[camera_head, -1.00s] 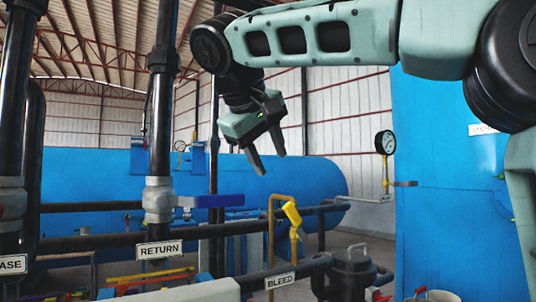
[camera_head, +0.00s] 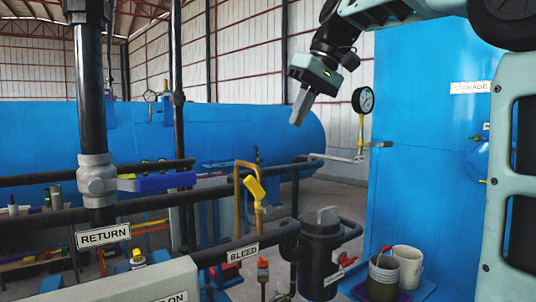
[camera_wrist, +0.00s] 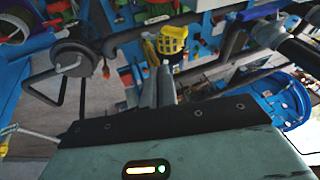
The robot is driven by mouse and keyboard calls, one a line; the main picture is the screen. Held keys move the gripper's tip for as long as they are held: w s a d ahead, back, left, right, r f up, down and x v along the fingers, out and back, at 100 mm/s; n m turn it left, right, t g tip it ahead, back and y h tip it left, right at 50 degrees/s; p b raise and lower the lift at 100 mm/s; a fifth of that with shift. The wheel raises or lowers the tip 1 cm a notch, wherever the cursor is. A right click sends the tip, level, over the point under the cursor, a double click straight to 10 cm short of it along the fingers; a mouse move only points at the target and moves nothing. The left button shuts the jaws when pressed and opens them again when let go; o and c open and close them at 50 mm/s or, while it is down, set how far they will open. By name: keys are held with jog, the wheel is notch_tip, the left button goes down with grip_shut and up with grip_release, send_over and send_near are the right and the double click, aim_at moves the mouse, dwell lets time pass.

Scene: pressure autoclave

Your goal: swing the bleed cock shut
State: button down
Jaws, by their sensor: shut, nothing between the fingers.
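The bleed cock has a yellow handle (camera_head: 255,188), which stands tilted on a small brass pipe above the "BLEED" label (camera_head: 243,253). In the head view my gripper (camera_head: 298,120) hangs above and to the right of this handle, clear of it, with its fingers together and nothing in them. The wrist view shows the two fingers (camera_wrist: 159,84) side by side, pointing over pipework. A yellow slotted object (camera_wrist: 172,41) lies beyond the fingertips there; I cannot tell what it is.
A blue-handled valve (camera_head: 165,182) sits on the return pipe at left. A gauge (camera_head: 363,100) and a blue storage tank (camera_head: 430,190) are at right.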

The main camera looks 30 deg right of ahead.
jog(key=p, duration=0.3)
send_near(259, 184)
notch_tip(259, 184, down, 4)
jog(key=w, duration=0.2)
jog(key=shift+w+a+f, duration=0.25)
jog(key=shift+a+f, duration=0.35)
jog(key=shift+f, duration=0.15)
jog(key=shift+w+a+p, duration=0.1)
jog(key=shift+w+p, duration=0.05)
jog(key=shift+p, duration=0.2)
